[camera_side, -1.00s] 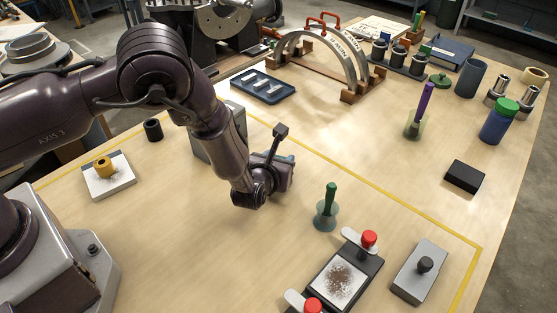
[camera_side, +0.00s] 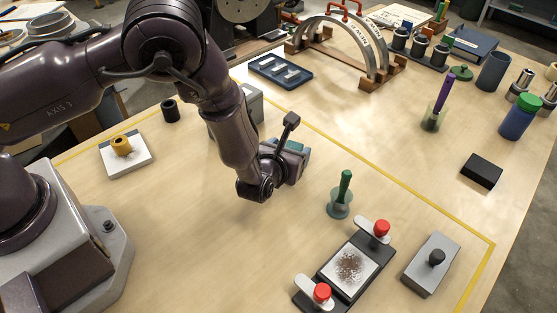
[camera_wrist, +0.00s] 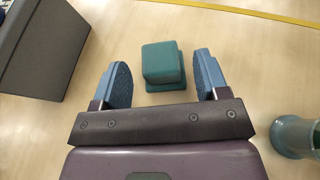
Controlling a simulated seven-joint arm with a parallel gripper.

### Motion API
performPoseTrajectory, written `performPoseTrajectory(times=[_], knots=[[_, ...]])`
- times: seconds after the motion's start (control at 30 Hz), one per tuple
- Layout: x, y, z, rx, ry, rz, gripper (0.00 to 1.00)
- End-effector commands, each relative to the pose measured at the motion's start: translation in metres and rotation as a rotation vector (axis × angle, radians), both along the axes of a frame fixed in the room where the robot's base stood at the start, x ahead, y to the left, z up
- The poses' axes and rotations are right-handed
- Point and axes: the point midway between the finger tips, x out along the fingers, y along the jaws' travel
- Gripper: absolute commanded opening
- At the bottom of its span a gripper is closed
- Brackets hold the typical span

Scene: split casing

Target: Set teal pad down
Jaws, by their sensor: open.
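The teal pad (camera_wrist: 163,64), a block on a slightly wider base, shows in the wrist view on the pale wood table, between and just beyond the fingertips. My gripper (camera_wrist: 162,74) is open, with a blue finger on each side of the pad and a visible gap to both. The pad looks apart from the fingers and seems to rest on the table. In the side view my gripper (camera_side: 294,163) is low over the table's middle, and my wrist hides most of the pad there.
A grey block (camera_wrist: 40,42) stands left of the fingers in the wrist view. A green-handled tool in a cup (camera_side: 341,198) stands right of my gripper in the side view. A clamped plate (camera_side: 350,268) and a grey block with black knob (camera_side: 431,264) lie nearer the front.

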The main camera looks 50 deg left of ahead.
Motion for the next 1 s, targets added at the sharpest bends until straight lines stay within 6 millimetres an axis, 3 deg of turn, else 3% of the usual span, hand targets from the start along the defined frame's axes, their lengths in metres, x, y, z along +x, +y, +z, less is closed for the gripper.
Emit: performPoseTrajectory(times=[0.3,0.5,0.7,0.77,0.87,1.0], knots=[[-0.056,-0.025,0.026,-0.002,0.0,-0.002,0.68],[-0.071,-0.03,0.032,-0.002,-0.001,-0.001,0.68],[-0.072,-0.029,0.036,-0.007,-0.005,0.012,0.68],[-0.07,-0.023,0.045,-0.026,-0.019,0.052,0.68],[-0.065,-0.002,0.076,-0.099,-0.062,0.197,0.68],[-0.074,0.049,0.139,-0.289,-0.153,0.533,0.68]])
